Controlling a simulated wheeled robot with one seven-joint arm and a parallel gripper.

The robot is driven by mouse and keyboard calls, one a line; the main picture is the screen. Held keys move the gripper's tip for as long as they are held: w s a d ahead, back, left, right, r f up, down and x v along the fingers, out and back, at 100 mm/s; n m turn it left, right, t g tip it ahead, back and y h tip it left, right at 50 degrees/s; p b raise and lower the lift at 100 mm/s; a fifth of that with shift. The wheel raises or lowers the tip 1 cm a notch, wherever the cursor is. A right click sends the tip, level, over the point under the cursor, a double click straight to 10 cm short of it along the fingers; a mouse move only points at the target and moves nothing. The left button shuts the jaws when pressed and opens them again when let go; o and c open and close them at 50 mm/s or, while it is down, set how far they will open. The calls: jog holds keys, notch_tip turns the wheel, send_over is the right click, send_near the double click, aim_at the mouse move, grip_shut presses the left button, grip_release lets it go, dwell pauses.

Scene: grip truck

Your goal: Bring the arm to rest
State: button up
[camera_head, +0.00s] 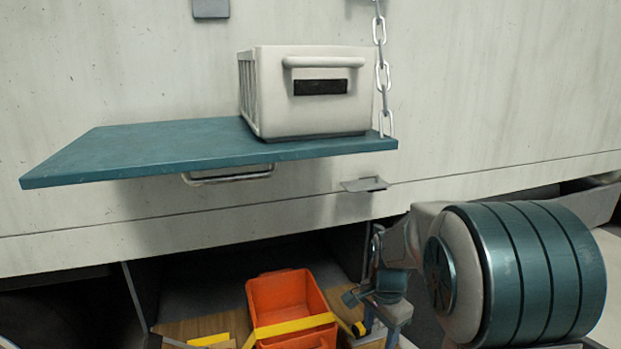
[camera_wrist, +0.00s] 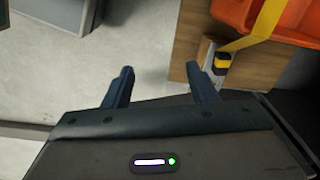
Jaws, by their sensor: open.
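My gripper (camera_wrist: 159,75) is open in the wrist view, with its two dark blue fingers spread apart and nothing between them. Pale grey floor shows beyond the fingertips. In the head view my arm reaches down at the lower right, in front of the open truck compartment and just right of an orange bin (camera_head: 290,298). The bin has a yellow strap (camera_head: 295,326) across it. It also shows in the wrist view (camera_wrist: 290,22) at the upper right, apart from my fingers.
A teal shelf (camera_head: 120,152) sticks out from the truck's pale side wall (camera_head: 480,85), with a white box (camera_head: 320,110) on it and a chain (camera_head: 383,75) at its right end. A yellow and black buckle (camera_wrist: 222,63) sits close to my right finger in the wrist view.

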jog(key=s+r+n+t+p, duration=0.1)
jog(key=s+r+n+p, duration=0.3)
jog(key=r, duration=0.6)
jog(key=s+r+n+p, duration=0.3)
jog(key=s+r+p, duration=0.5)
jog(key=r+p, duration=0.2)
jog(key=s+r+n+t+p, duration=0.1)
jog(key=s+r+n+p, duration=0.3)
jog(key=s+r+p, duration=0.2)
notch_tip(320, 180, up, 4)
jog(key=shift+s+r+n+t+p, duration=0.2)
jog(key=shift+s+n+t+p, duration=0.15)
jog(key=shift+p, duration=0.7)
